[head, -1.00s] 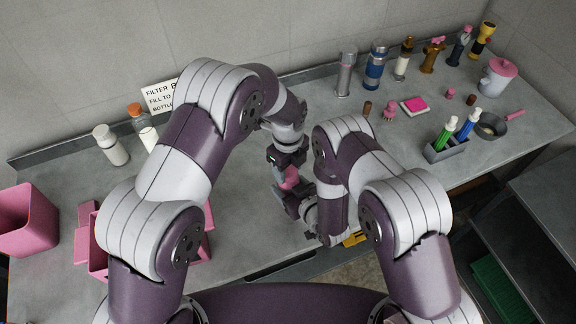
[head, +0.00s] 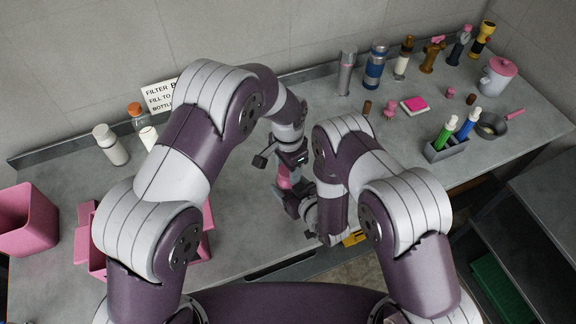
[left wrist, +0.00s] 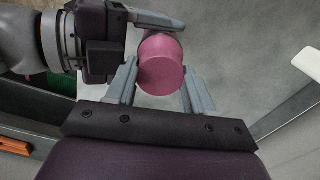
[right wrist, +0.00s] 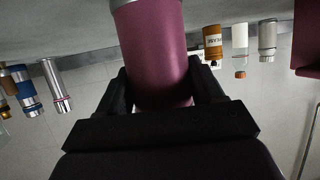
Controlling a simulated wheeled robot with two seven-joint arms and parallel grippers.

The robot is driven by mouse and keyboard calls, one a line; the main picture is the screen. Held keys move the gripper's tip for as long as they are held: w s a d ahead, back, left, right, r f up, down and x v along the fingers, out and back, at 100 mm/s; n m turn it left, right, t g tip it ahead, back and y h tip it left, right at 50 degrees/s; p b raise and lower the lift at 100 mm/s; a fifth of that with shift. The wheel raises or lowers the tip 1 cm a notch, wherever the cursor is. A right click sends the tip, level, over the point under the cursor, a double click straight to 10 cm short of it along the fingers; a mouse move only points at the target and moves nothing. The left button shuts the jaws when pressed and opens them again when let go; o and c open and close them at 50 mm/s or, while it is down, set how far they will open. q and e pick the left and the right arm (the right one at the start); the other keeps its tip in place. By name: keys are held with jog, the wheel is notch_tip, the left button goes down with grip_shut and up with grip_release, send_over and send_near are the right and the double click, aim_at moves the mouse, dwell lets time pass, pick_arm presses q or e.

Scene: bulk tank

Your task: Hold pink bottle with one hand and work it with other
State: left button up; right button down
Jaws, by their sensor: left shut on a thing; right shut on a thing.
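The pink bottle (head: 284,178) is upright between my two hands above the middle of the counter, mostly hidden by my arms in the head view. My left gripper (head: 288,160) is shut on its upper end from above. In the left wrist view the bottle's round pink top (left wrist: 162,72) sits between the left fingers. My right gripper (head: 294,202) is shut on the bottle lower down. The right wrist view shows the pink body (right wrist: 156,55) between the right fingers, with a grey band at the picture's top edge.
A pink bin (head: 25,222) and a pink crate (head: 84,238) stand at left. White bottles (head: 110,146) stand by a sign (head: 160,95). Several flasks (head: 375,66) line the back right. A rack (head: 446,150), a pan (head: 491,126) and a pink-lidded pot (head: 499,78) are at right.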

pick_arm(q)
jog(key=shift+r, duration=0.2)
jog(key=shift+r, duration=0.95)
jog(key=shift+r, duration=2)
pick_arm(e)
jog(key=shift+c, duration=0.4)
grip_release()
jog(key=shift+s, duration=0.1)
